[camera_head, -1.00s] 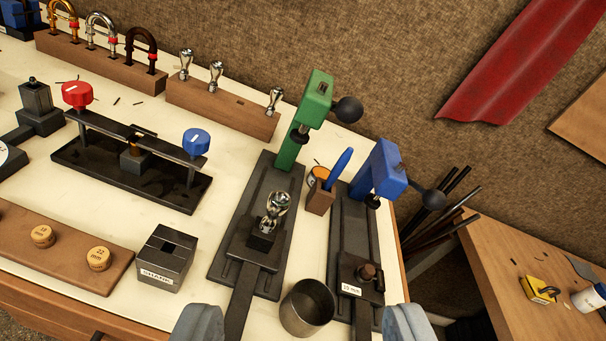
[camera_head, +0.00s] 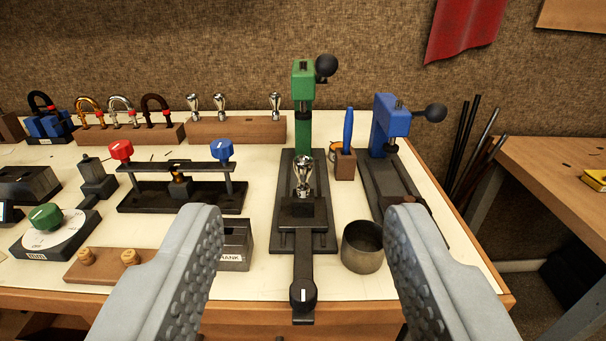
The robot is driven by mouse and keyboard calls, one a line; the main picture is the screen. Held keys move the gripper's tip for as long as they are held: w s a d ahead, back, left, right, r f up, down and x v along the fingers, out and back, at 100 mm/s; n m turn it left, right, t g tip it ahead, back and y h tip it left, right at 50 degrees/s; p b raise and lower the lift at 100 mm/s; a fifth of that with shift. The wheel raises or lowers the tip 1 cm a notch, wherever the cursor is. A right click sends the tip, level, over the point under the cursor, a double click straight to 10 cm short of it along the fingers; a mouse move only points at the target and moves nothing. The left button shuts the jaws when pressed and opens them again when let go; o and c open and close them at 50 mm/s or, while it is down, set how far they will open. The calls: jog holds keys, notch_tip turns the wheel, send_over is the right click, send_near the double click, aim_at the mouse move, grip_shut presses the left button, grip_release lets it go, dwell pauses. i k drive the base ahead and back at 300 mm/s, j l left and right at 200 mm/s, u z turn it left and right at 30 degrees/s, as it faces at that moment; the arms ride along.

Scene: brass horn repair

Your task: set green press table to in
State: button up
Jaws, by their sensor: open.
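The green press (camera_head: 303,88) stands at the back of the bench, with a black ball on its lever at the upper right. Its dark sliding table (camera_head: 303,215) sits on a black base (camera_head: 322,238), in front of the green column. A silver mouthpiece-like piece (camera_head: 303,174) stands upright on the table. A dark bar runs forward from the table to a round black knob (camera_head: 303,293) with a white mark, past the bench's front edge. My gripper (camera_head: 307,222) is open and empty, its two grey fingers on either side of the bar and knob in the picture.
A metal cup (camera_head: 362,246) stands right of the slide bar, close to my right finger. A dark box (camera_head: 236,246) is at the left, partly behind my left finger. The blue press (camera_head: 390,124) and a wooden holder (camera_head: 345,164) stand to the right.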

aim_at(303, 217)
jog(key=k, duration=0.85)
